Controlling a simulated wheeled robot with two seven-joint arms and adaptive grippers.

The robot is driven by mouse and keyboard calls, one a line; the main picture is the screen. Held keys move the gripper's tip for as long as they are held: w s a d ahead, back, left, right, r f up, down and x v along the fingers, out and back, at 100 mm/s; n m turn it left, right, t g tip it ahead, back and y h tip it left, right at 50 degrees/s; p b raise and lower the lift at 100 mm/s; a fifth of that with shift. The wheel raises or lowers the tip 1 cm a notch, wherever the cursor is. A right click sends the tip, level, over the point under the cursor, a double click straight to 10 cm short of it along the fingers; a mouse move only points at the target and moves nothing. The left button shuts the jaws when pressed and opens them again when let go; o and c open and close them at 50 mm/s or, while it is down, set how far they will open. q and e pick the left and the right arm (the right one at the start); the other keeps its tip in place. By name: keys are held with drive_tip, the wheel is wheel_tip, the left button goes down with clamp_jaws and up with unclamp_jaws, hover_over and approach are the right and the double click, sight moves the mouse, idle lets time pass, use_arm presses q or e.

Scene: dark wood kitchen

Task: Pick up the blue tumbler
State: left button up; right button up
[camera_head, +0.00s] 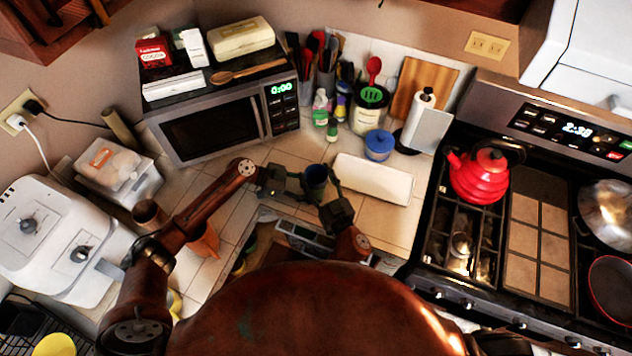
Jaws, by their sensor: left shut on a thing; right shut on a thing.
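The blue tumbler (316,177) stands upright on the tiled counter in front of the microwave, its dark open top facing me. My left gripper (299,187) reaches it from the left and is shut on its left side. My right gripper (328,181) comes up from below right and is shut on its right side. The fingers partly cover the tumbler's lower wall, so its base and exact contact points are hard to see.
A paper towel roll (372,179) lies just right of the tumbler. The microwave (215,122) is at the back left. The stove with a red kettle (480,174) is on the right.

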wheel_tip(320, 180, up, 10)
idle(0.6)
use_arm(q)
drive_tip(key=o, duration=0.9)
drive_tip(key=shift+o, duration=0.2)
drive_tip(key=v, duration=1.1)
drive_tip(key=shift+a+r, duration=0.1)
drive_tip(key=shift+a, duration=0.15)
drive_tip(key=shift+a+r, duration=0.1)
drive_tip(key=shift+a, duration=0.1)
